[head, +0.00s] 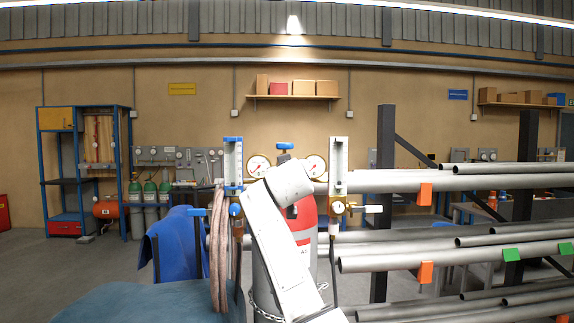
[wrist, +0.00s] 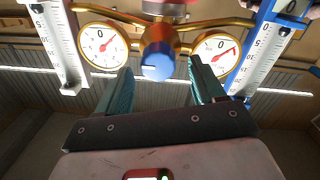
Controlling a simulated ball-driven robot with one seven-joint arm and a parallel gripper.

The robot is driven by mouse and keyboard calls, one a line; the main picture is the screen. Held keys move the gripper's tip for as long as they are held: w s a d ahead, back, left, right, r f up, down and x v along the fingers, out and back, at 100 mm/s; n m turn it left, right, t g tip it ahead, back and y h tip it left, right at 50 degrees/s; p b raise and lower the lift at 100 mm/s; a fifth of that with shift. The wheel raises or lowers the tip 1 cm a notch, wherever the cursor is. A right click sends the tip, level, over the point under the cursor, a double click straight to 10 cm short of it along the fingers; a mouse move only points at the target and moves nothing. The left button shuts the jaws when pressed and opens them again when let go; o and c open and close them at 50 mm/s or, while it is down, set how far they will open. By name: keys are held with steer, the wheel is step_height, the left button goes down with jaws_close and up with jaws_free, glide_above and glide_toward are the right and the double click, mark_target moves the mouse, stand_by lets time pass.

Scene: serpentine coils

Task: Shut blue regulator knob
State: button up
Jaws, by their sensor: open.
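The blue regulator knob (wrist: 157,62) shows in the wrist view, on a brass body between two round gauges. A pale line marks its face. My gripper (wrist: 160,72) is open, its two teal fingers reaching up toward the knob, one on each side in the picture. Whether they touch it I cannot tell; nothing shows held. The left gauge (head: 259,166) and right gauge (head: 316,166) stay visible beside my arm.
A blue-backed flowmeter (head: 233,162) and a white one (head: 338,164) flank the gauges. Another blue knob (head: 235,210) sits below the left flowmeter, and a blue handle (head: 285,146) tops the assembly. Hoses (head: 218,250) hang left; steel pipes (head: 430,182) lie racked right.

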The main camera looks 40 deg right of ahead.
steer(key=shift+p+x, duration=0.35)
steer(key=shift+x, duration=1.05)
steer(key=c, duration=1)
steer(key=shift+c, duration=0.2)
